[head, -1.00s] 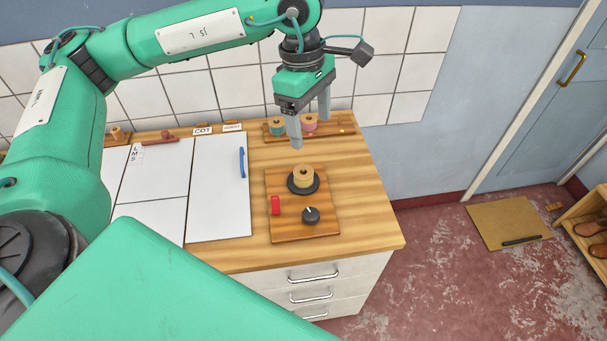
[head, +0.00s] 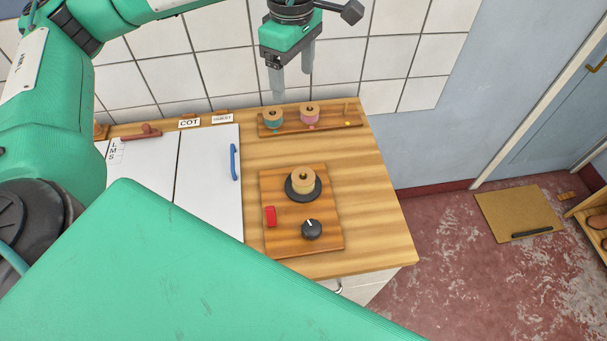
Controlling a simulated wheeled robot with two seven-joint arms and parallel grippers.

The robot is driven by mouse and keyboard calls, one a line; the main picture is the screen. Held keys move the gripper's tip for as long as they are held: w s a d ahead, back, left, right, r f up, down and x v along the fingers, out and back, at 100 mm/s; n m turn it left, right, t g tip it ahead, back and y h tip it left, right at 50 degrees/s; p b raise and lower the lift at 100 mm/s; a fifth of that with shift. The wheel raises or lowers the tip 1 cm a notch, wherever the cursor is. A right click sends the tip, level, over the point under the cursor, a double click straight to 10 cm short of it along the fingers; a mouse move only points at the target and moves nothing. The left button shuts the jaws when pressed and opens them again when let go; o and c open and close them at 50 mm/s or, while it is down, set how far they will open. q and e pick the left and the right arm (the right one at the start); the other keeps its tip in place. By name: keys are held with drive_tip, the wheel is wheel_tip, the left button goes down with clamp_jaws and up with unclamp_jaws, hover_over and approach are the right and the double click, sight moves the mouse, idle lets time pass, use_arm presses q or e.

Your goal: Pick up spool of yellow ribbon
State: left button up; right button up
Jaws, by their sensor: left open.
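The spool of yellow ribbon (head: 303,181) stands upright on a round black disc (head: 316,191), on a wooden board (head: 285,240) on the worktop. My left gripper (head: 292,83) points down, open and empty. In the picture it is above the spool rack, in front of the tiled wall, well apart from the yellow spool. My right gripper is out of view.
A wooden rack (head: 335,123) at the back holds a teal spool (head: 273,118) and a pink spool (head: 309,115); its right end is free. The board bears a red switch (head: 270,216) and a black knob (head: 312,229). A white panel with a blue handle (head: 234,162) lies left.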

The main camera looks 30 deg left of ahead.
use_arm(q)
wheel_tip(320, 180, down, 18)
drive_tip(key=b, duration=1.8)
drive_tip(key=p, duration=0.2)
hover_over(301, 176)
drive_tip(key=f, duration=0.9)
drive_tip(key=shift+s+a, duration=0.3)
drive_tip(key=shift+s, duration=0.05)
drive_tip(key=f, duration=0.3)
drive_tip(key=f+p, duration=0.1)
drive_tip(key=shift+w+d+f, duration=0.15)
drive_tip(key=shift+w+d, duration=0.05)
drive_tip(key=shift+d, duration=0.2)
drive_tip(key=shift+f, duration=0.3)
drive_tip(key=c, duration=1.1)
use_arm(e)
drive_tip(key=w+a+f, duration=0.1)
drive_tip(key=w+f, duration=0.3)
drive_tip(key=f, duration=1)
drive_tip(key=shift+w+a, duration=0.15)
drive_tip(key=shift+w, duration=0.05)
use_arm(q)
drive_tip(key=shift+c, duration=0.2)
